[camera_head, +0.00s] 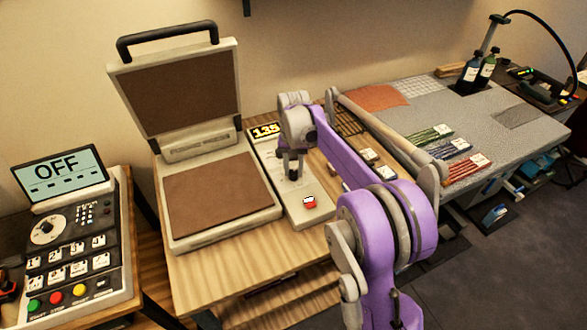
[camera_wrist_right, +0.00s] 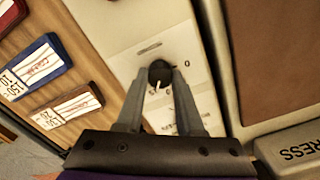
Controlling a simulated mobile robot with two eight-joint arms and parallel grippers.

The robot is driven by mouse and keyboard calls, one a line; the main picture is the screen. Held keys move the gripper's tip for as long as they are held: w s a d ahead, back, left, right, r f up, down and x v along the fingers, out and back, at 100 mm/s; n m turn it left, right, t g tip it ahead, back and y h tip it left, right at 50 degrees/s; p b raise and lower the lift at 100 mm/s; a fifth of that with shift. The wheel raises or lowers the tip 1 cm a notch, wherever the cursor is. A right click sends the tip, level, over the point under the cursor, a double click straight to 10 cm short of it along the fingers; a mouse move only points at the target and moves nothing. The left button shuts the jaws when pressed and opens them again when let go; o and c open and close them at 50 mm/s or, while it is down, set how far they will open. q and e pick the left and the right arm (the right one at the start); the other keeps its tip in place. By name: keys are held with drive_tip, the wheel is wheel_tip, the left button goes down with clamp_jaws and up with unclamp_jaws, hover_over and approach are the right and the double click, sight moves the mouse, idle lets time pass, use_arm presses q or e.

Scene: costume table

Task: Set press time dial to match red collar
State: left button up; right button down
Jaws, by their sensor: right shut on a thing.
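My right gripper (camera_head: 292,172) is over the control panel (camera_head: 309,218) beside the press, pointing down. In the wrist view its fingers (camera_wrist_right: 161,78) are closed around a small black dial (camera_wrist_right: 159,71). A pale mark line and a "0" show on the panel near the dial; its exact setting is unclear. The press display (camera_head: 265,130) reads what looks like 135. A red piece with a white tag (camera_head: 466,166) lies on the grey table; I cannot tell whether it is the collar. Cards with red (camera_wrist_right: 10,12), blue (camera_wrist_right: 36,66) and amber (camera_wrist_right: 69,108) edges lie beside the panel.
The open press (camera_head: 222,200) stands left of the panel, its lid raised. A red button (camera_head: 309,202) is on the panel's front. A console (camera_head: 80,250) reading OFF stands far left. Blue and green pieces and bottles (camera_head: 478,68) are on the grey table.

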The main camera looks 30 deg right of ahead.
sight(293, 174)
drive_tip(key=c, duration=0.5)
unclamp_jaws()
wheel_tip(293, 174, up, 11)
drive_tip(key=shift+f+p, duration=0.1)
drive_tip(key=shift+p, duration=0.25)
drive_tip(key=s+a+f+n+t, duration=0.1)
drive_tip(key=s+a+n, duration=0.1)
drive_tip(key=s+a, duration=0.3)
drive_tip(key=s+a+n+t, duration=0.1)
drive_tip(key=s+a+t, duration=0.15)
drive_tip(key=s, duration=0.55)
drive_tip(key=s+a+f+n, duration=0.1)
drive_tip(key=s+f, duration=0.2)
drive_tip(key=s, duration=0.2)
drive_tip(key=s+a+f+n+t, duration=0.1)
drive_tip(key=s+a+f, duration=0.1)
drive_tip(key=s+f, duration=0.2)
drive_tip(key=s+a+f+n+t, duration=0.1)
drive_tip(key=s+f, duration=0.2)
drive_tip(key=s, duration=0.3)
drive_tip(key=shift+a+f+n, duration=0.3)
drive_tip(key=shift+a, duration=0.05)
